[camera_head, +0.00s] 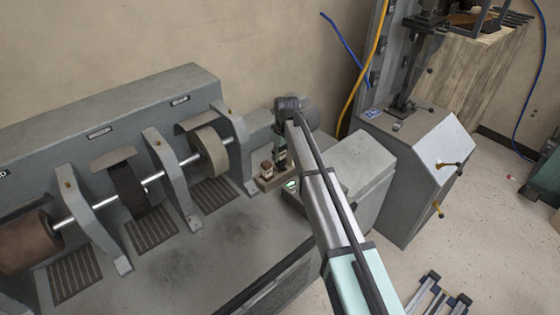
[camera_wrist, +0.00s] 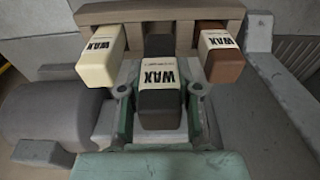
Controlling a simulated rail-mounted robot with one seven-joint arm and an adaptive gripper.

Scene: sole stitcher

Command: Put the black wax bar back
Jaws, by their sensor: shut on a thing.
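The black wax bar (camera_wrist: 160,108) has a white WAX label and sits in the middle of the wrist view. My gripper (camera_wrist: 161,90) is shut on it, with a green-grey finger on each side. The bar's far dark end is in front of the wooden rack (camera_wrist: 160,13); I cannot tell whether it touches. A cream wax bar (camera_wrist: 97,69) is in the rack on the left and a brown one (camera_wrist: 226,68) on the right. In the head view the rack (camera_head: 268,185) is small and partly hidden by my arm.
The grey finishing machine (camera_head: 120,95) stands left of the rack, with brush wheels on a shaft (camera_head: 105,198). A rounded grey housing (camera_wrist: 50,110) is close on the left in the wrist view. Another grey machine (camera_head: 420,150) stands to the right.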

